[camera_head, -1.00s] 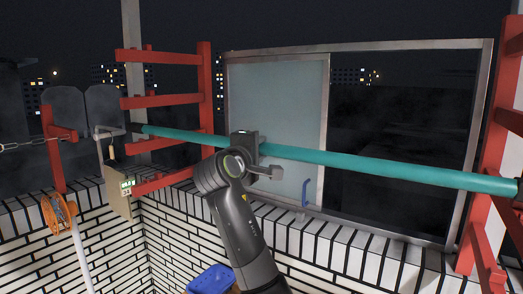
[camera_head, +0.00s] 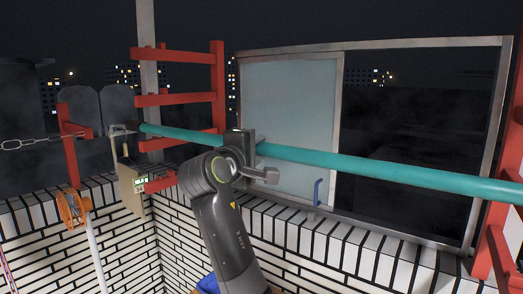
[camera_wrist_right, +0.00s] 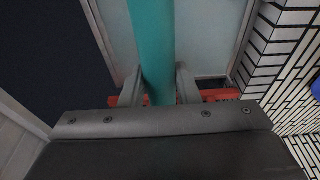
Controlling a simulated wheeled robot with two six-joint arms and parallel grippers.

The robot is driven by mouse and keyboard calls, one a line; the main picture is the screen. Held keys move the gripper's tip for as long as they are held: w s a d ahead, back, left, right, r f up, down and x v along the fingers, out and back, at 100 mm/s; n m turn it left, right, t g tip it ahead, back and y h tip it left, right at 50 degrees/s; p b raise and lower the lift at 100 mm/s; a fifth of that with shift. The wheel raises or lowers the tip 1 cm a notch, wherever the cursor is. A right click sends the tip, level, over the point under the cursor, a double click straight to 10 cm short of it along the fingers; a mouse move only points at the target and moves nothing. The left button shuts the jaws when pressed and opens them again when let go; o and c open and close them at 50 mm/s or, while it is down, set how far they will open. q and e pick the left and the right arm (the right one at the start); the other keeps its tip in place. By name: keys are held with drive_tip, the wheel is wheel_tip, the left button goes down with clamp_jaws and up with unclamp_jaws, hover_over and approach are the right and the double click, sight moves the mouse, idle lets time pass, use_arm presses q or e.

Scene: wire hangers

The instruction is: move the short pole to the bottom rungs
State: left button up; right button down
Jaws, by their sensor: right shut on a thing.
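A teal pole (camera_head: 380,172) spans the head view from the left rack to the right edge, sloping down to the right. My right gripper (camera_head: 246,146) is shut on the pole left of its visible middle. In the right wrist view the pole (camera_wrist_right: 154,45) runs between the two fingers (camera_wrist_right: 158,85). The left red rack has several rungs, among them an upper rung (camera_head: 178,99) and a lowest rung (camera_head: 160,184), partly hidden. The pole's left end lies near the third rung (camera_head: 165,144); I cannot tell if it touches. The right red rack (camera_head: 494,250) is partly cut off. My left gripper is not in view.
A framed window (camera_head: 345,50) with a blue handle (camera_head: 317,192) stands behind the pole. A white brick wall (camera_head: 330,240) runs below. At the left are a chain (camera_head: 28,143), a box with a display (camera_head: 132,183) and an orange reel (camera_head: 72,207).

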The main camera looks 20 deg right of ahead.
drive_tip(key=w+a+b+v, duration=0.1)
drive_tip(key=v, duration=0.6)
drive_tip(key=shift+s+a+r, duration=0.25)
drive_tip(key=shift+a+r, duration=0.05)
drive_tip(key=shift+r, duration=0.15)
idle(0.4)
drive_tip(key=shift+f, duration=0.1)
idle(0.5)
